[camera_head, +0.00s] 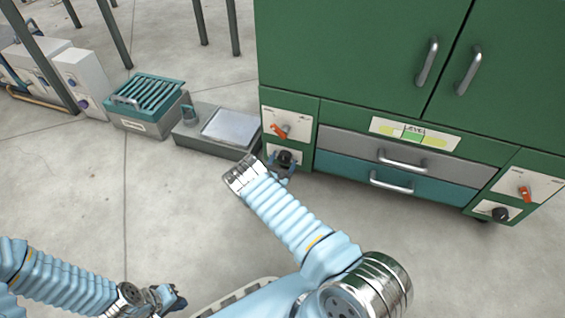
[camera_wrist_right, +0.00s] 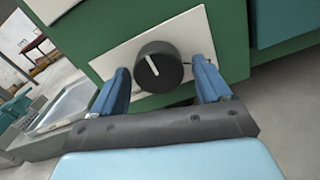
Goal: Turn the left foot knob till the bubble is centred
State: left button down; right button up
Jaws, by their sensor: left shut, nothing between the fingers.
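The left foot knob (camera_head: 284,157) is black and sits low on the left panel of the green cabinet. In the right wrist view this knob (camera_wrist_right: 158,67) is round, with a white line pointing up and slightly left. My right gripper (camera_head: 281,165) is at the knob, its blue fingers apart on either side with a small gap showing. The level strip (camera_head: 415,134) is yellow with a green middle, above the drawers; its bubble is too small to make out. My left gripper (camera_head: 172,300) is shut and empty, low over the floor at lower left.
A black right foot knob (camera_head: 500,214) and an orange lever (camera_head: 524,193) are on the cabinet's right panel. Another orange lever (camera_head: 280,130) is just above the left knob. A grey box (camera_head: 215,130) and a teal-slatted crate (camera_head: 146,105) stand left. Open floor lies in front.

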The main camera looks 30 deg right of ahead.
jog(key=c, duration=0.9)
jog(key=shift+c, duration=0.2)
jog(key=shift+n, duration=0.4)
jog(key=n+b, duration=0.2)
jog(key=shift+f+n, duration=0.15)
jog(key=shift+n, duration=0.15)
jog(key=n+b, duration=0.1)
jog(key=n, duration=0.2)
jog(key=shift+s+n, duration=0.1)
jog(key=shift+n, duration=0.2)
jog(key=n+b, duration=0.1)
jog(key=n, duration=0.3)
jog(key=shift+s+d+n, duration=0.1)
jog(key=shift+d+n, duration=0.05)
jog(key=shift+n, duration=0.15)
jog(key=n, duration=0.3)
jog(key=n+b, duration=0.1)
jog(key=shift+s+r+n, duration=0.1)
jog(key=shift+r+n, duration=0.15)
jog(key=shift+n, duration=0.15)
